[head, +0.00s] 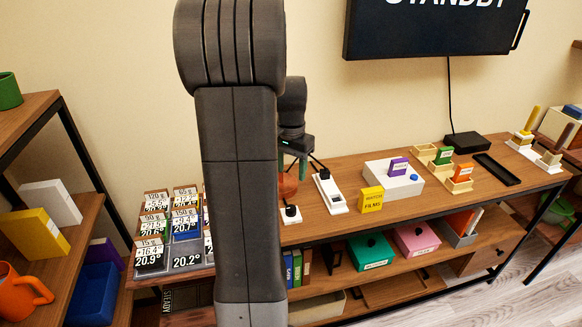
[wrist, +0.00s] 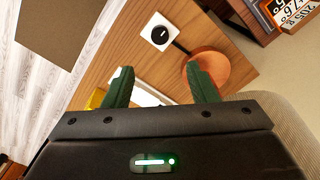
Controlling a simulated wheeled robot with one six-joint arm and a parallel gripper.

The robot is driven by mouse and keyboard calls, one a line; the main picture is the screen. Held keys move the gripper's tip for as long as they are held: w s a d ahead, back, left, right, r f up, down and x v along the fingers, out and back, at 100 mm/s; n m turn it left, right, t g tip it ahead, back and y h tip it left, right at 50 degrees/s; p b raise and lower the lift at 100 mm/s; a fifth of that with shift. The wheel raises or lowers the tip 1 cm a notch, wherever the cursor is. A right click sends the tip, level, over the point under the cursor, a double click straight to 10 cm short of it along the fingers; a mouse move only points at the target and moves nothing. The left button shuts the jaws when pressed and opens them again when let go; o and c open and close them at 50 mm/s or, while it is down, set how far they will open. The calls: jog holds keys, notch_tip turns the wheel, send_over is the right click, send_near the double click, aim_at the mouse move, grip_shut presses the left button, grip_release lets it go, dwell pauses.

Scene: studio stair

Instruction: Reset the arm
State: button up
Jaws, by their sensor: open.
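My arm rises in the middle of the head view and hides part of the table behind it. My gripper (wrist: 161,88) shows in the wrist view with its two green fingers spread apart and nothing between them. In the head view it is partly hidden behind my arm, above the wooden table (head: 335,226). Below the fingers in the wrist view are a round orange-brown disc (wrist: 208,72) and a white square piece with a black knob (wrist: 160,34). The gripper looks apart from both.
A tray of labelled blocks (head: 185,262) stands left of my arm. On the table are a white switch strip (head: 330,192), a yellow block (head: 370,199), a white box with a blue button (head: 393,178) and several small holders. A screen (head: 430,28) hangs above. The left shelf (head: 22,115) stands near.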

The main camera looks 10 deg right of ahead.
aim_at(291, 208)
jog(key=shift+f, duration=0.1)
notch_tip(291, 208, down, 14)
jog(key=shift+r, duration=0.1)
dwell(0.4)
jog(key=shift+r, duration=0.15)
